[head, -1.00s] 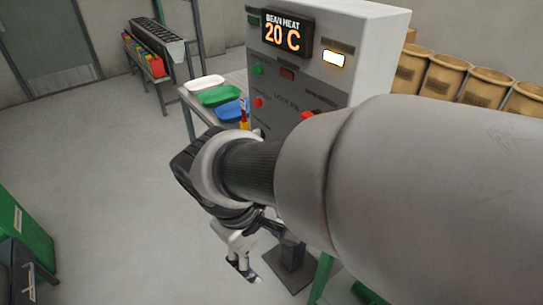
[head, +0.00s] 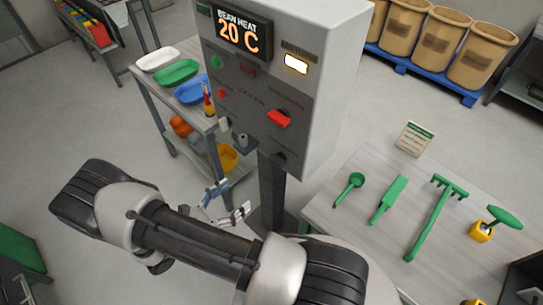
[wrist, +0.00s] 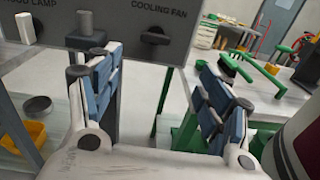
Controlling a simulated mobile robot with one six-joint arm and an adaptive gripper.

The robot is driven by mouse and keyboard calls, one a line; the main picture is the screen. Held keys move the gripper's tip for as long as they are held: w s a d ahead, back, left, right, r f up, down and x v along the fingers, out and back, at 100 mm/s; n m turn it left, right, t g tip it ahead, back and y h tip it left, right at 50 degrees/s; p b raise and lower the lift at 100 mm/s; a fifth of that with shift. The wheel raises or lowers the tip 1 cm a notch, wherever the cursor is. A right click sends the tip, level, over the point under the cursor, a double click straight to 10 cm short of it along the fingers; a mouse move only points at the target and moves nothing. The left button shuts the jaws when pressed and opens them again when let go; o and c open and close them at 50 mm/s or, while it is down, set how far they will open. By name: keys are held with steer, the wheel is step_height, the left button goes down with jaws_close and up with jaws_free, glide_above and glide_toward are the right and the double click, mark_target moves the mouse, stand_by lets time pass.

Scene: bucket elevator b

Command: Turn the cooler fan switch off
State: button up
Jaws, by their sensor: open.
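The control panel (head: 318,95) is a grey box on a dark post. In the wrist view a round black knob (wrist: 155,36) sits under the "COOLING FAN" label, near the panel's bottom edge; its exact setting is hard to read. The same dark knob is small at the panel's lower edge in the head view (head: 281,156). My gripper (head: 234,199) is below and in front of the panel, open and empty. In the wrist view its blue-padded fingers (wrist: 155,82) stand wide apart, the knob beyond and above the gap, untouched.
A red switch (head: 279,119) and a grey knob (wrist: 91,24) are also on the panel. A table (head: 330,213) with green tools stands right. A trolley (head: 150,85) with coloured trays stands left. Open floor lies left of my arm.

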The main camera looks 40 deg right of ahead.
mark_target(274, 164)
steer(key=shift+n+t, duration=0.3)
steer(key=shift+n, duration=0.1)
steer(key=d, duration=0.5)
steer(key=w+d, duration=0.1)
steer(key=d, duration=1.1)
steer(key=shift+w+d+f, duration=0.2)
steer(key=shift+d+f, duration=0.05)
steer(key=shift+f, duration=0.15)
steer(key=shift+c, duration=0.2)
steer(key=c, duration=1)
